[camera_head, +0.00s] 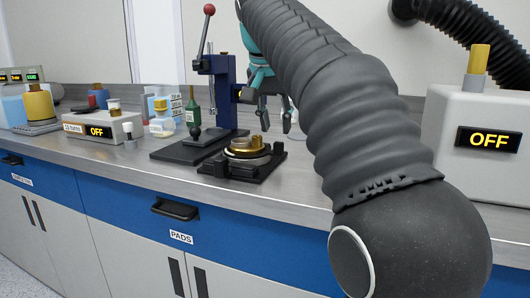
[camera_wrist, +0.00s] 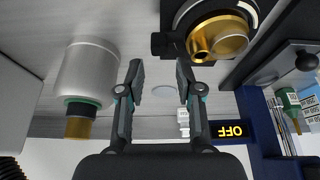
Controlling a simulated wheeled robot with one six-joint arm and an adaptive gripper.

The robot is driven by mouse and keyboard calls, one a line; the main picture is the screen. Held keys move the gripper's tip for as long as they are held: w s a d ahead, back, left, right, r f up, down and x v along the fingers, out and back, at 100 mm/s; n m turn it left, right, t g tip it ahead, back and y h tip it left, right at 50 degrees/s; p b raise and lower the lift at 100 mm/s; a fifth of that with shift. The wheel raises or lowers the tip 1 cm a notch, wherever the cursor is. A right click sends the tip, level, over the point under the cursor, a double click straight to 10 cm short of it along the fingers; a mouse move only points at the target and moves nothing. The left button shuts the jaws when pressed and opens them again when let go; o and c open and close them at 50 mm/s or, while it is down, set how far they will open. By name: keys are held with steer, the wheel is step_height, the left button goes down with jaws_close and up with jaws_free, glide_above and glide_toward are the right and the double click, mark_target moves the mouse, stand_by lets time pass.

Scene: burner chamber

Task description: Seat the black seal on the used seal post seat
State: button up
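My gripper (camera_head: 275,118) hangs above the bench, just behind and right of a black fixture (camera_head: 215,168) that holds a brass ringed part (camera_head: 246,145). In the wrist view my gripper (camera_wrist: 160,78) has its two fingers well apart with nothing held between them. A silver cylinder (camera_wrist: 90,68) with a dark green and black band (camera_wrist: 82,102) and a gold end (camera_wrist: 78,127) is left of the fingers. I cannot tell whether that band is the black seal or whether this is the used seal post. The brass part (camera_wrist: 215,38) is upper right of the fingers.
A blue press (camera_head: 222,95) with a red-knobbed lever stands behind the fixture. A large box reading OFF (camera_head: 475,130) stands right. A small pale disc (camera_wrist: 165,91) lies below the fingers.

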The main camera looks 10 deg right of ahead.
mark_target(278, 142)
steer(key=b+x, duration=0.1)
steer(key=x, duration=0.4)
jaws_close()
steer(key=shift+r, duration=0.1)
step_height(278, 142, up, 7)
steer(key=shift+r+p, duration=0.15)
steer(key=shift+p, duration=1.1)
steer(key=shift+r, duration=1.25)
